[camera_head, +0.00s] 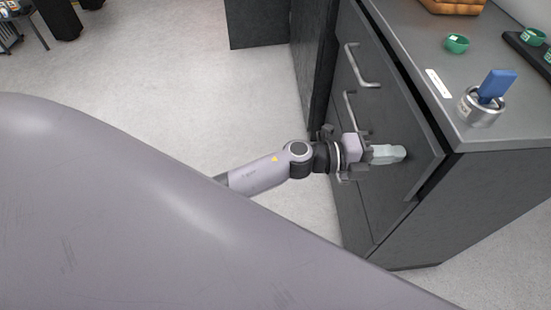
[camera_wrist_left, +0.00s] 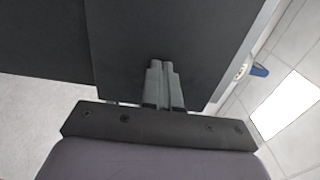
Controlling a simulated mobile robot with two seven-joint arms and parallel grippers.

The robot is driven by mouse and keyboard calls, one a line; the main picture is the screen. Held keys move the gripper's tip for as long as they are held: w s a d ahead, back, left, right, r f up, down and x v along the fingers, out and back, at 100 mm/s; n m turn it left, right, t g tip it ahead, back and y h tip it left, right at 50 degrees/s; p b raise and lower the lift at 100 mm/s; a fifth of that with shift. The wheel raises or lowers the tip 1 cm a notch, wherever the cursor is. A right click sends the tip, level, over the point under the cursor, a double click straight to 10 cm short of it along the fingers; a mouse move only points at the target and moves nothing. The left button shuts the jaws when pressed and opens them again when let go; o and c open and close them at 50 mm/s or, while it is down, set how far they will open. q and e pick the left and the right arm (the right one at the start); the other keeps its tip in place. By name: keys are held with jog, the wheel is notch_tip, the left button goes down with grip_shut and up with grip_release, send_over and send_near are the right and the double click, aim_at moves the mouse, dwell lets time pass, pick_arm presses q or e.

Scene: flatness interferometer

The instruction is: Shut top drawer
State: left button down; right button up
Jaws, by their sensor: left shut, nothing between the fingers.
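The top drawer (camera_head: 385,110) is the upper dark front of the grey cabinet in the head view, with a metal bar handle (camera_head: 362,68). A dark gap shows between its top edge and the cabinet top, so it stands slightly out. My left gripper (camera_head: 398,154) is at the drawer front, near its right end, with fingers shut and empty. In the left wrist view the closed fingers (camera_wrist_left: 160,68) point at the dark drawer front (camera_wrist_left: 180,35) and seem to be at or very near it; contact cannot be told for sure. My right gripper is not in view.
A second handle (camera_head: 352,112) sits lower. Open floor (camera_head: 180,90) lies left.

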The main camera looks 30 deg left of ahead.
pick_arm(q)
jog(key=x, duration=0.3)
jog(key=shift+r, duration=0.1)
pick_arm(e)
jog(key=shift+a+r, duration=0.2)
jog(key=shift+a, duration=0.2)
pick_arm(q)
jog(key=shift+d+r, duration=0.1)
